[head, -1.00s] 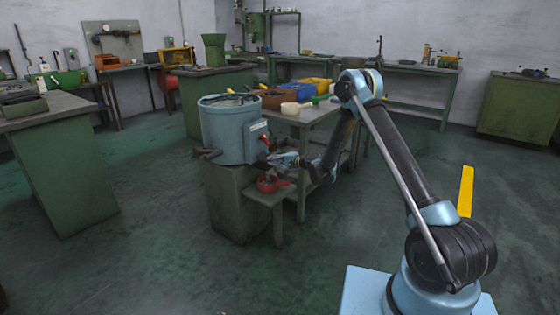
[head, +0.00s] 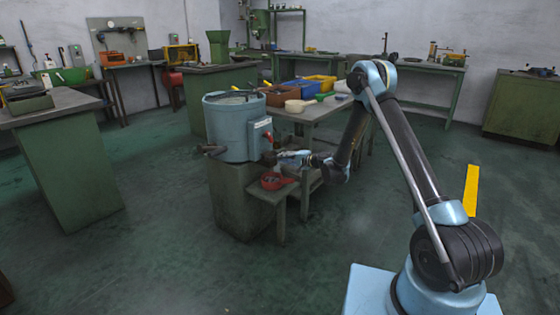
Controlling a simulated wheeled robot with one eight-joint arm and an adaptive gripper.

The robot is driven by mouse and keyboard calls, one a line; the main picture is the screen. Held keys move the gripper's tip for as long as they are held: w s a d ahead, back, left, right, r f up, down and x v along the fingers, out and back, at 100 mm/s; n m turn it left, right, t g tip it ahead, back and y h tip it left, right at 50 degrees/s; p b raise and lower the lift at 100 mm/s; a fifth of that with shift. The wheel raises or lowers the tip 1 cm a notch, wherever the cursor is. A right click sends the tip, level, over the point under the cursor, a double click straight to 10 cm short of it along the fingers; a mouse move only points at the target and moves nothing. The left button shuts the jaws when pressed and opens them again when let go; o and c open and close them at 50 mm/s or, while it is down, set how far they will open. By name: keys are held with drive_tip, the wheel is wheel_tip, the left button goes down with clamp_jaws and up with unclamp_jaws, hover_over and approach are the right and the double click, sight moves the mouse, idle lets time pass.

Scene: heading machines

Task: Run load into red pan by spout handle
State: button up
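A light-blue drum (head: 230,132) stands on a green pedestal left of centre, with an open top. A small red spout handle (head: 268,138) shows on its right side, under a white label plate. The red pan (head: 277,181) sits on a low stand below the spout side. It looks dark inside, but I cannot tell what it holds. My gripper (head: 281,155) is just right of the drum's lower spout area, above the pan and a little below the handle. It looks apart from the handle. Its fingers are too small to read.
A workbench (head: 325,108) behind my forearm carries brown, blue and yellow bins and a white scoop. A green cabinet bench (head: 70,160) stands at the left. The floor in front is clear. A yellow floor stripe (head: 471,190) lies at the right.

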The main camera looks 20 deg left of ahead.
drive_tip(key=v, duration=0.7)
drive_tip(key=shift+d, duration=0.3)
drive_tip(key=s+d+r+n+h, duration=0.1)
drive_tip(key=s+d+r+h, duration=0.1)
drive_tip(key=s+d+r, duration=0.35)
drive_tip(key=s+d+r+n+h, duration=0.1)
drive_tip(key=s+d+r+h, duration=0.15)
drive_tip(key=d+r, duration=0.65)
drive_tip(key=s+d+r+n+h, duration=0.15)
drive_tip(key=s+d+r, duration=0.3)
drive_tip(key=d, duration=0.65)
drive_tip(key=s+d+f+g+h, duration=0.1)
drive_tip(key=s+d+f+h, duration=0.1)
drive_tip(key=s+d, duration=0.7)
drive_tip(key=s+d+f+h, duration=0.2)
drive_tip(key=s+d+h, duration=0.1)
drive_tip(key=s+d, duration=0.6)
drive_tip(key=s+d+f+g+h, duration=0.1)
drive_tip(key=s+d+f+h, duration=0.2)
drive_tip(key=s+d, duration=0.6)
drive_tip(key=s, duration=0.5)
drive_tip(key=shift+s+g+h, duration=0.3)
drive_tip(key=shift+d, duration=0.1)
